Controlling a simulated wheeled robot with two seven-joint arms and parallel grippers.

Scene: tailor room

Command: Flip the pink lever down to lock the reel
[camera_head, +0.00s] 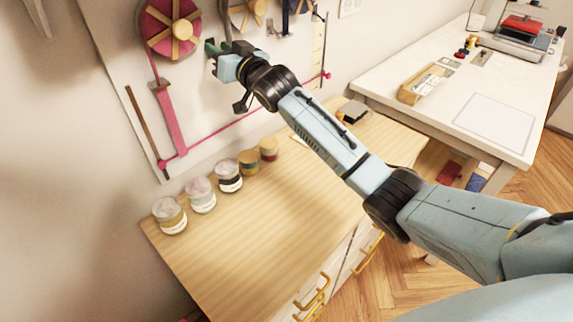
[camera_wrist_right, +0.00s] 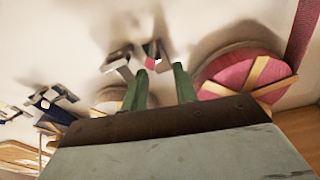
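A pink reel with tan spokes (camera_head: 172,27) hangs on the wall board at the upper left of the head view, and it also shows at the right of the right wrist view (camera_wrist_right: 252,75). My right gripper (camera_head: 212,48) is raised at the board, just right of this reel. In the right wrist view its green fingers (camera_wrist_right: 160,78) are apart with nothing held between them. A small pink piece (camera_wrist_right: 150,63), which may be the lever's tip, shows by a metal bracket just beyond the fingertips. In the head view my gripper hides that spot. My left gripper is not in view.
More reels (camera_head: 250,12) hang right of my gripper. A pink strip (camera_head: 170,122) and a long pink rod (camera_head: 215,136) run below. Several jars (camera_head: 229,177) line the back of the wooden cabinet top (camera_head: 270,235), mostly clear in front. A white table (camera_head: 455,90) stands at right.

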